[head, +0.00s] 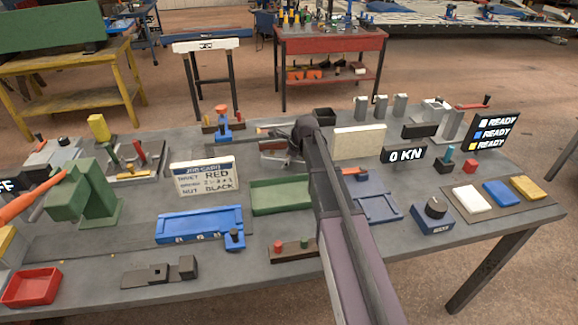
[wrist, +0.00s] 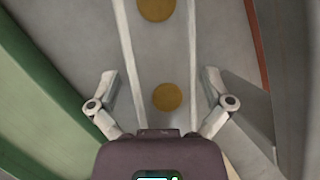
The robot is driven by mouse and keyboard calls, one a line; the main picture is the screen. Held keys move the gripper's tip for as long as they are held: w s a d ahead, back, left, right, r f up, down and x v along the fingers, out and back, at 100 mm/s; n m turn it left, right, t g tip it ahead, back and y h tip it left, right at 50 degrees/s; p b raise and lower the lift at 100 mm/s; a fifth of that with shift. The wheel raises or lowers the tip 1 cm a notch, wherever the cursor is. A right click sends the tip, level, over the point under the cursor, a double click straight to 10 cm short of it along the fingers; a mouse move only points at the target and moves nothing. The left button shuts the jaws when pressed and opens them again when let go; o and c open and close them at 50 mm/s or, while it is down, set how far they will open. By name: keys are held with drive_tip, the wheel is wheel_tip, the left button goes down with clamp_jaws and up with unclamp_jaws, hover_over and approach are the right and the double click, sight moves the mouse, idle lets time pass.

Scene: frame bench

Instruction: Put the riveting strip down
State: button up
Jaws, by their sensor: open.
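In the wrist view, a grey strip with round brass-coloured discs (wrist: 146,60) and pale raised edges runs away from my gripper; I take it to be the riveting strip, but cannot be sure. My gripper (wrist: 160,84) is open, with one finger on either side of the strip's near end. I see gaps between both fingers and the strip. Whether the strip rests on something beneath is hard to tell. In the head view my arm reaches to the back middle of the bench, and its own dark wrist hides most of the gripper and the strip.
A green wall (wrist: 35,90) stands left in the wrist view. On the bench are a green tray (head: 281,196), a job card (head: 203,178), a blue fixture (head: 199,225), a cream block (head: 359,142) and a 0 KN display (head: 404,155). The front middle-left bench top has some clear room.

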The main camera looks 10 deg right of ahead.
drive_tip(key=shift+a+f, duration=0.1)
drive_tip(key=shift+f, duration=0.15)
idle(0.4)
drive_tip(key=c, duration=1.2)
